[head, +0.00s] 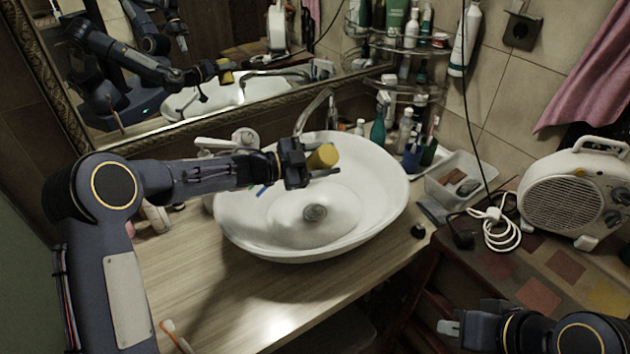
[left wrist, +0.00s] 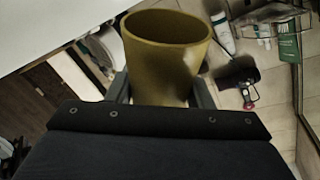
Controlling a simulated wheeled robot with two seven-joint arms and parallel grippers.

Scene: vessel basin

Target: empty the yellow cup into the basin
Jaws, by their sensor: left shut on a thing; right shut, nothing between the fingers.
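The yellow cup (head: 324,156) is held above the basin (head: 385,205), over its back middle part. It is tilted well over in the head view. In the left wrist view the cup (left wrist: 165,62) shows its round mouth and a bare-looking inner wall; its bottom inside is hidden. My left gripper (head: 308,163) is shut on the cup, with a finger on each side of it. The basin is white, with a dark drain in the middle; I see no contents in it. My right gripper (head: 450,327) is shut and empty at the lower right, away from the basin.
A tap (head: 313,112) stands behind the basin. Bottles (head: 378,130) and a corner shelf (head: 405,88) are at the back right. A white tray (head: 470,180) and a fan heater (head: 570,195) are at the right. The front wooden counter (head: 235,285) is mostly clear.

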